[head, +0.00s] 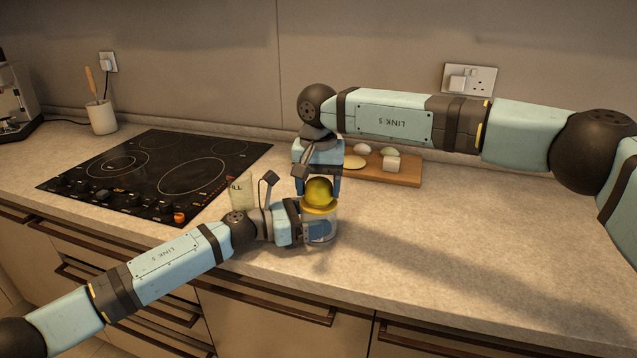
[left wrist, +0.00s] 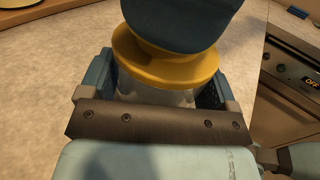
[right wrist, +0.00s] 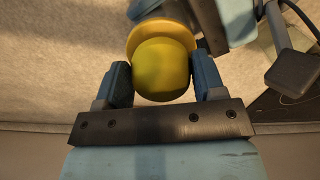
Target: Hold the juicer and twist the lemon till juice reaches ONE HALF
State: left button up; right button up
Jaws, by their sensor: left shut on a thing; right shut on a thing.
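The juicer has a yellow top and a clear, glass-like body (head: 320,230) and stands upright on the counter. My left gripper (head: 306,224) is shut around its body from the left; the yellow rim (left wrist: 165,68) shows in the left wrist view. The yellow-green lemon (head: 318,192) sits on top of the juicer. My right gripper (head: 319,186) reaches down from above and is shut on the lemon, with a finger on each side; the lemon (right wrist: 161,70) also shows in the right wrist view. The juice level is hidden behind the left gripper.
A black cooktop (head: 160,172) lies to the left. A glass with markings (head: 242,190) stands between it and the juicer. A wooden board (head: 405,170) with cut food is behind right. The counter at right (head: 480,240) is clear.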

jog(key=o, duration=0.3)
jog(key=shift+c, duration=1.4)
jog(key=shift+f, duration=0.6)
